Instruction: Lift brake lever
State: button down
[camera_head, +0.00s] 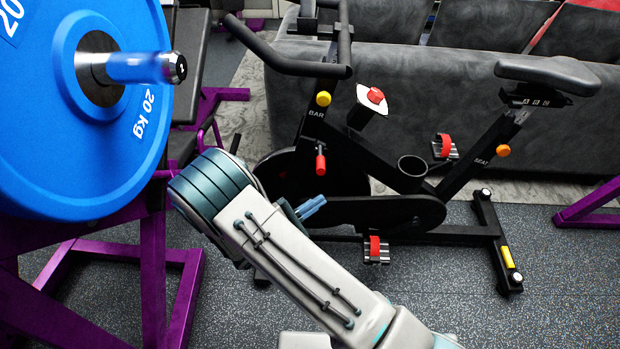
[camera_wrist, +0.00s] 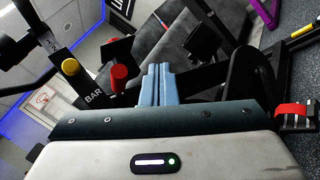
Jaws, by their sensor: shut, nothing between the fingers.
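The exercise bike (camera_head: 345,213) stands in the middle of the head view. A short lever with a red grip (camera_head: 321,160), which looks like the brake lever, sits on its front post below the BAR label. In the wrist view a red grip (camera_wrist: 118,75), apparently the same one, lies left of my fingers. My gripper (camera_head: 311,206) is low beside the post, below and a little left of the red grip. Its blue fingers (camera_wrist: 155,84) are together and empty, with a visible gap to the grip in the wrist view. Part of the bike's front is hidden behind my arm.
A blue 20 kg plate (camera_head: 40,110) on a purple rack (camera_head: 152,260) stands close at left. The bike's handlebar (camera_head: 290,66) and yellow knob (camera_head: 323,98) are above the lever. A grey sofa (camera_head: 440,70) is behind. The floor (camera_head: 560,290) at front right is clear.

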aim_at(321, 162)
jog(key=s+a+f+n+t+y, duration=0.1)
jog(key=a+f+n+t+y, duration=0.4)
jog(key=a+t, duration=0.3)
jog(key=shift+a+f+n+y, duration=0.3)
jog(key=shift+a+f+n, duration=0.05)
jog(key=shift+n, duration=0.15)
jog(key=w+d+r+b, duration=0.1)
jog(key=w+d+r, duration=0.6)
jog(key=w, duration=0.1)
jog(key=shift+r, duration=0.2)
jog(key=shift+r, duration=0.15)
